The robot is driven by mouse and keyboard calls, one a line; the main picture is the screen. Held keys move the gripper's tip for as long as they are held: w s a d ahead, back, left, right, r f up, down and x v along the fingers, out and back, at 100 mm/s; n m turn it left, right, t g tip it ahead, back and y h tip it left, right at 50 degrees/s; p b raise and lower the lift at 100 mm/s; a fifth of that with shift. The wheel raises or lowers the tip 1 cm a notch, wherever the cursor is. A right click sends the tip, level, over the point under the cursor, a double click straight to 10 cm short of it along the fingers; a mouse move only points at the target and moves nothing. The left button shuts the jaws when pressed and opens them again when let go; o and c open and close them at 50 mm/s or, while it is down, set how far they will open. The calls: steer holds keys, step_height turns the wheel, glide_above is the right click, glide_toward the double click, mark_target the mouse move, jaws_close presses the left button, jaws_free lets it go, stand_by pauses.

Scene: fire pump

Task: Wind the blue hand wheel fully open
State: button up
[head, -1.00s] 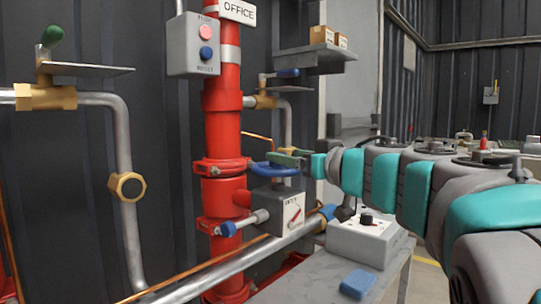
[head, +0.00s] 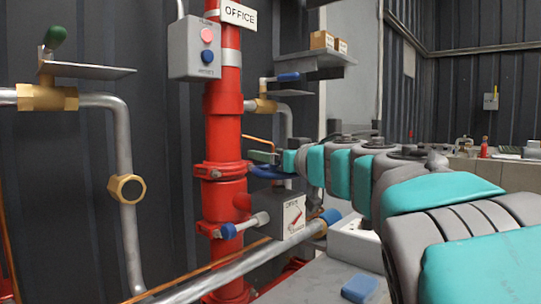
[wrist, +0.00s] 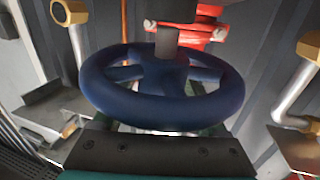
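The blue hand wheel (head: 263,172) sits on top of the grey valve box at the red standpipe, partly hidden by my wrist in the head view. In the wrist view the wheel (wrist: 98,88) fills the middle, with its dark hub, spokes and near rim in sight. My gripper (head: 262,157) is at the wheel in the head view, its tip just above and behind the rim. In the wrist view only a dark bar of the gripper shows, below the near rim. The fingers are mostly hidden, so I cannot tell whether they grip the rim.
The valve box (head: 283,213) bears a dial with a red pointer. A grey button box (head: 194,46) hangs on the standpipe (head: 226,140). A brass valve with a green handle (head: 47,97) is at the left. A blue block (head: 359,287) lies on the bench, by a white box (head: 354,242).

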jaws_close()
stand_by(0.4)
steer(key=shift+r+y+p, duration=0.15)
steer(key=shift+y+p, duration=0.15)
steer(key=shift+p, duration=0.6)
